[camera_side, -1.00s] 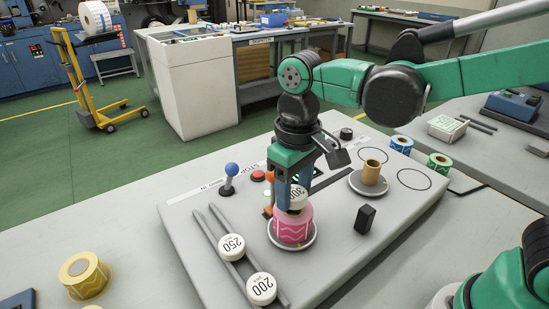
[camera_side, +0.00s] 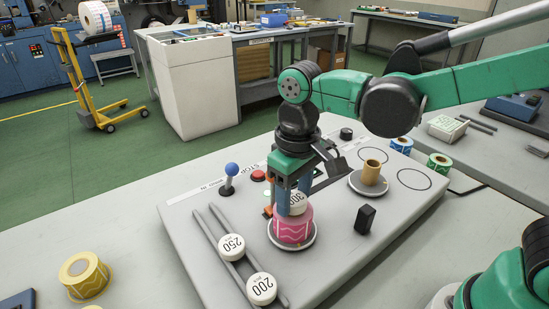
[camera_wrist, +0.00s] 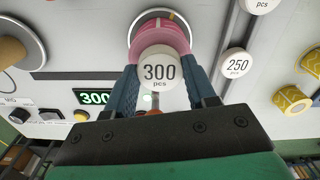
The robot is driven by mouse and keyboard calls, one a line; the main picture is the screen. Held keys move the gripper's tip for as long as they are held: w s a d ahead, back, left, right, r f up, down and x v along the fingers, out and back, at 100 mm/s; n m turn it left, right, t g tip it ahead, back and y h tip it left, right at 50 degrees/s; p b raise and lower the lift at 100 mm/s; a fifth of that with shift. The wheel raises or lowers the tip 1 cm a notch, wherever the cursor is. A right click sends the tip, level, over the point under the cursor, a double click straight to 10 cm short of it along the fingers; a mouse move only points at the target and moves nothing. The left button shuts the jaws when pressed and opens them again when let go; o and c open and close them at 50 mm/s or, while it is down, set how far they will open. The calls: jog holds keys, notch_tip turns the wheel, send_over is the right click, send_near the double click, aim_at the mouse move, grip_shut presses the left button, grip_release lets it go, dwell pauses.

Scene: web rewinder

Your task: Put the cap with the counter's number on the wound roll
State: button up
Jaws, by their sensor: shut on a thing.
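The white cap marked 300 (camera_side: 298,201) is between the blue fingers of my gripper (camera_side: 291,203), which is shut on it. It is right over the top of the pink wound roll (camera_side: 292,230); I cannot tell whether they touch. The roll stands upright on a round grey plate (camera_side: 274,244). In the wrist view the cap (camera_wrist: 160,68) faces me and hides part of the roll (camera_wrist: 163,32). The counter (camera_wrist: 95,98) reads 300 in green. The caps marked 250 (camera_side: 231,247) and 200 (camera_side: 261,288) lie on two rails.
A blue-knobbed lever (camera_side: 230,173) and a red button (camera_side: 258,176) stand left of my gripper. A brown core (camera_side: 371,172) on a plate and a black block (camera_side: 365,219) stand to the right. A yellow roll (camera_side: 83,275) is at the left.

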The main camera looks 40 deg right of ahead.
jog(key=shift+f, duration=0.25)
jog(key=o, duration=1.3)
jog(key=shift+o, duration=0.2)
jog(key=shift+r, duration=3.8)
jog(key=s+d+f+m+t, duration=0.2)
jog(key=d+f+t, duration=0.2)
jog(key=d+t, duration=0.3)
jog(key=d, duration=0.3)
jog(key=shift+s+f, duration=0.15)
jog(key=shift+f, duration=0.2)
